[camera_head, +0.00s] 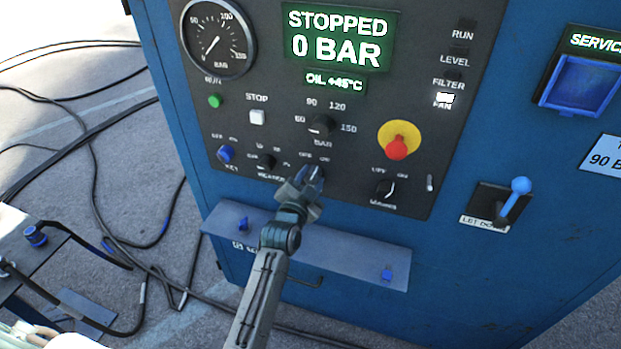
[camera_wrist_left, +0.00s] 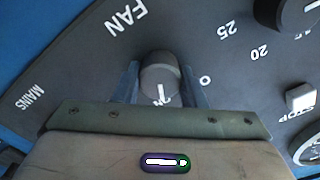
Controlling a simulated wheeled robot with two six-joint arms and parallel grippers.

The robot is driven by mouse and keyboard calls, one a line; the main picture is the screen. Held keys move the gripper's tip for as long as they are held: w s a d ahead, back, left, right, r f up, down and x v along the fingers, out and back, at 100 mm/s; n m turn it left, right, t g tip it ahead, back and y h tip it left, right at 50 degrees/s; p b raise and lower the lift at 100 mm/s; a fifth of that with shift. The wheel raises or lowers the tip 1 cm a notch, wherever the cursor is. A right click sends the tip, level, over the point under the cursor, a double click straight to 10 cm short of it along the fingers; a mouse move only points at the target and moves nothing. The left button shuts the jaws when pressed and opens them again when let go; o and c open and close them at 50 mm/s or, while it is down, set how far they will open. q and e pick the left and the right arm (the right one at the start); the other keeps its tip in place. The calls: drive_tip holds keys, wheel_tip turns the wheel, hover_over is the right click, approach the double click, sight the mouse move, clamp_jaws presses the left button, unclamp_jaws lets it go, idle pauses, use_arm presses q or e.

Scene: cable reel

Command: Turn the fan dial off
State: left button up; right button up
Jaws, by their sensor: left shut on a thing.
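The fan dial (camera_wrist_left: 160,72) is a dark grey round knob on the control panel, under the FAN label in the wrist view. Its white mark points down the picture, toward lettering partly hidden by my gripper. My left gripper (camera_wrist_left: 162,85) is shut on the dial, one finger on each side. In the head view, my left gripper (camera_head: 312,180) is at the panel's lower edge and hides most of the dial. The fan lamp (camera_head: 445,98) at the panel's right glows white. My right gripper is not in view.
A mains switch (camera_head: 384,188) is right of my gripper, and a rotary knob (camera_head: 266,162) is left of it. A red emergency button (camera_head: 397,148) sticks out above right. A grey ledge (camera_head: 350,250) juts out below. The display (camera_head: 337,38) reads STOPPED, 0 BAR.

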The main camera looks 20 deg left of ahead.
use_arm(q)
drive_tip(key=n+p, duration=0.2)
drive_tip(key=n, duration=0.4)
drive_tip(key=shift+r, duration=0.1)
drive_tip(key=n+p, duration=0.2)
drive_tip(key=n, duration=0.2)
drive_tip(key=shift+n+p, duration=0.3)
drive_tip(key=shift+p, duration=0.05)
idle(0.4)
drive_tip(key=o, duration=1)
